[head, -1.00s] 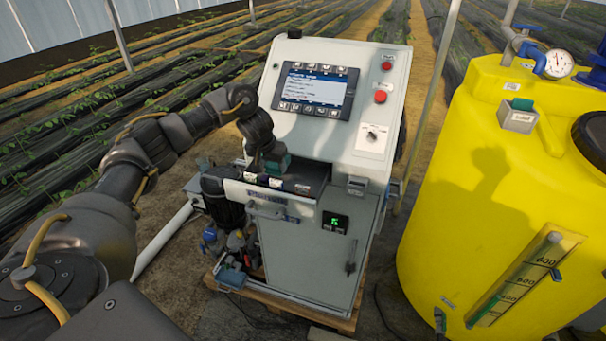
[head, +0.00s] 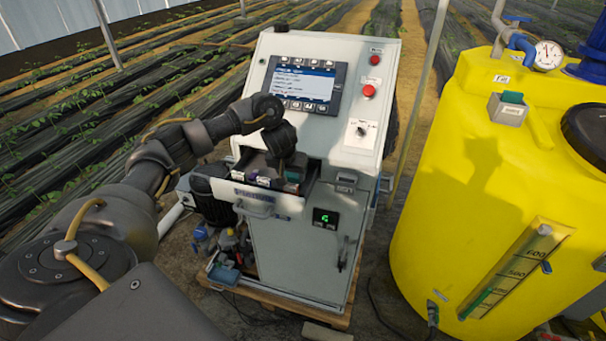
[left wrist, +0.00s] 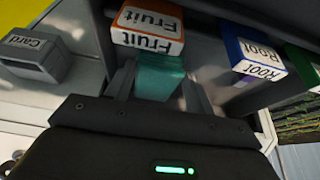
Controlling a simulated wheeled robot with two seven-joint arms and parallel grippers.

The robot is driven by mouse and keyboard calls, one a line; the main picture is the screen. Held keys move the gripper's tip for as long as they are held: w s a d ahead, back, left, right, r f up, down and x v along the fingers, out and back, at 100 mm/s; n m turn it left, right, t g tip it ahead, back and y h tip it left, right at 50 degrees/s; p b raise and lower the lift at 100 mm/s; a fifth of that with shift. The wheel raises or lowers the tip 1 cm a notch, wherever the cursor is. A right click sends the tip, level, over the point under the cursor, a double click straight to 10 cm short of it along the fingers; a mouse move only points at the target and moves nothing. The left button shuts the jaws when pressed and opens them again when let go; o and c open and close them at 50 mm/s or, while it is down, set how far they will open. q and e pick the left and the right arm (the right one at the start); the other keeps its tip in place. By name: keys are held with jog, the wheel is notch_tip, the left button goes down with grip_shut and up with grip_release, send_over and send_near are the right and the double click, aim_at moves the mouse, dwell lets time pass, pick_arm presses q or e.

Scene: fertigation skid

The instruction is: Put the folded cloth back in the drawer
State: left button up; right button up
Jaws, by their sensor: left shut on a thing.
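The folded cloth is a teal block (left wrist: 160,76) between the fingers of my left gripper (left wrist: 158,88), which is shut on it. In the head view, the cloth (head: 293,175) and the left gripper (head: 289,166) are at the right end of the open drawer (head: 258,196) in the white cabinet. In the left wrist view, the cloth is beside an orange-and-white box marked Fruit (left wrist: 148,28). Whether it rests on the drawer floor is hidden. My right gripper is not in view.
Boxes with a blue label (left wrist: 252,62) and a green label (left wrist: 303,62) also stand in the drawer. A grey holder marked Card (left wrist: 36,56) is on the cabinet front. A yellow tank (head: 480,190) stands at right, with a green-topped grey holder (head: 508,108) on it.

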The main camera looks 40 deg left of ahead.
pick_arm(q)
jog(key=shift+a+f, duration=0.1)
jog(key=shift+f, duration=0.05)
jog(key=shift+s, duration=0.1)
jog(key=o, duration=0.9)
jog(key=shift+r, duration=0.55)
jog(key=v, duration=1.1)
jog(key=shift+s, duration=0.15)
